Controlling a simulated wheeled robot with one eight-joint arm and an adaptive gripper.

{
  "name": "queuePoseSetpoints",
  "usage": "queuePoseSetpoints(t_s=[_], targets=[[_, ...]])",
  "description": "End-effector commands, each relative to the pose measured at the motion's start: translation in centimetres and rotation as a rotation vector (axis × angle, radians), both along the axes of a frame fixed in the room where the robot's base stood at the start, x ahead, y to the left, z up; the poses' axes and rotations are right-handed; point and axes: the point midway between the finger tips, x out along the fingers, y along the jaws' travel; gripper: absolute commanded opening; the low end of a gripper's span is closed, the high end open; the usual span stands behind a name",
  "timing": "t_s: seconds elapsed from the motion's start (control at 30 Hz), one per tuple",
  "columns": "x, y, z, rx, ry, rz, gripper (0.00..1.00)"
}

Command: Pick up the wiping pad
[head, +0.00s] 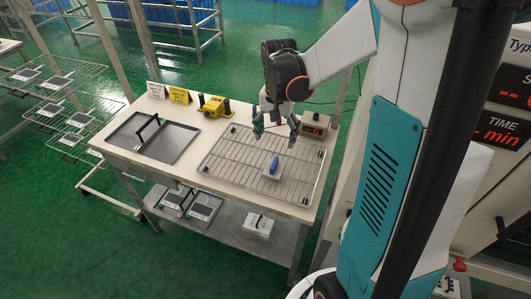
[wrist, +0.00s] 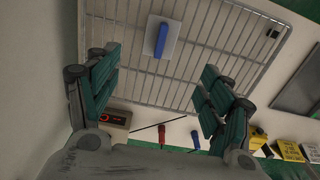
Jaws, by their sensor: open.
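The wiping pad, a white block with a blue grip on top (head: 273,168), lies on the wire rack (head: 225,165) on the table. In the wrist view the pad (wrist: 152,45) is near the top, ahead of the fingers. My gripper (head: 277,128) is open and empty, above the rack and higher than the pad. In the wrist view its two green fingers (wrist: 160,62) are spread wide. The pad shows between their lines but beyond the tips, with no contact.
A grey tray with a black handle (head: 178,145) stands left of the rack. A yellow device (head: 214,106), small signs (head: 180,95) and a box with a red display (head: 315,125) stand along the back. Two tools, red-handled (wrist: 162,136) and blue-handled (wrist: 195,139), lie behind the rack.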

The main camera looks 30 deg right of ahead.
Motion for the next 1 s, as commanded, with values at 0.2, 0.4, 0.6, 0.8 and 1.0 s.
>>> queuePoseSetpoints(t_s=[0.2, 0.4, 0.6, 0.8, 1.0], targets=[[0.0, 0.0, -4.4, 0.0, 0.0, 0.0, 0.73], [0.0, 0.0, -7.3, 0.0, 0.0, 0.0, 0.73], [0.0, 0.1, -8.2, 0.0, 0.0, 0.001, 0.73], [-0.2, 0.3, -10.3, -0.001, -0.001, 0.001, 0.73], [-0.2, 0.3, -13.0, -0.001, -0.001, 0.001, 0.73]])
